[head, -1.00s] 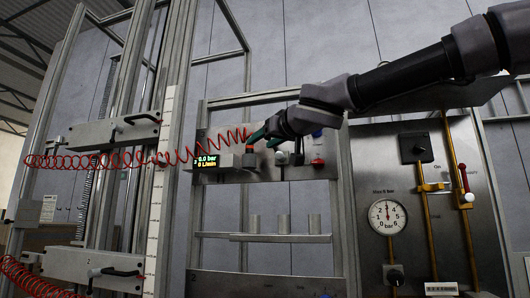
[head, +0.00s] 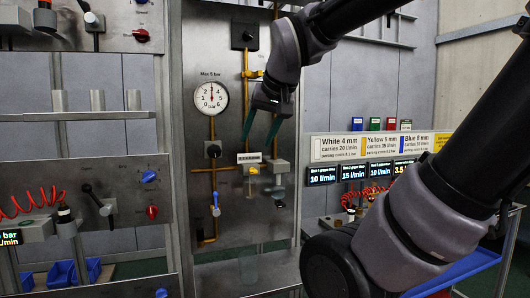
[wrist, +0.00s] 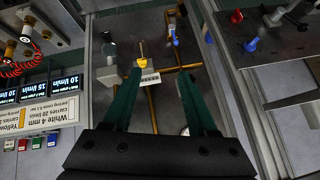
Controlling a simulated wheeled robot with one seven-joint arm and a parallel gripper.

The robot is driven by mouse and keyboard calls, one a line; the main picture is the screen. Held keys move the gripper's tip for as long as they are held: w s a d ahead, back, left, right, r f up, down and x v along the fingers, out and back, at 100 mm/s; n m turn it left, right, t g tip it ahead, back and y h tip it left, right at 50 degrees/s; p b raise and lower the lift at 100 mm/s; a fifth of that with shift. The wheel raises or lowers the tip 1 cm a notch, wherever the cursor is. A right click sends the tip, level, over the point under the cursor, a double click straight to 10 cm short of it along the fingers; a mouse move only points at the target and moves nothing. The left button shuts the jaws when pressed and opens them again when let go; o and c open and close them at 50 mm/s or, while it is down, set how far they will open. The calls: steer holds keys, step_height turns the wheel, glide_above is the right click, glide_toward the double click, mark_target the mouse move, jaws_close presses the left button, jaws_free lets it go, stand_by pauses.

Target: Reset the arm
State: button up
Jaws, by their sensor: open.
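My gripper (head: 258,138) hangs fingers down in front of the grey gauge panel (head: 200,120) in the head view. Its two green fingers are apart with nothing between them. In the wrist view my gripper (wrist: 159,77) is also open and empty, and its fingers point at the panel with the brass pipes. My arm reaches in from the upper right of the head view, bent at the elbow. I cannot tell the exact distance from the fingertips to the panel.
The panel carries a round gauge (head: 211,97), a black switch (head: 244,36) and a blue-handled valve (head: 215,204). At right are a hose sign (head: 370,147) and several lit displays (head: 322,175). A shelf (head: 80,118) with metal cylinders and a red coiled hose (head: 32,203) are at left.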

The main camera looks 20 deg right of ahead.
steer(key=shift+m+g+y, duration=0.5)
steer(key=shift+y, duration=0.3)
steer(key=s+f, duration=0.4)
steer(key=shift+s, duration=0.15)
steer(key=shift+r, duration=0.1)
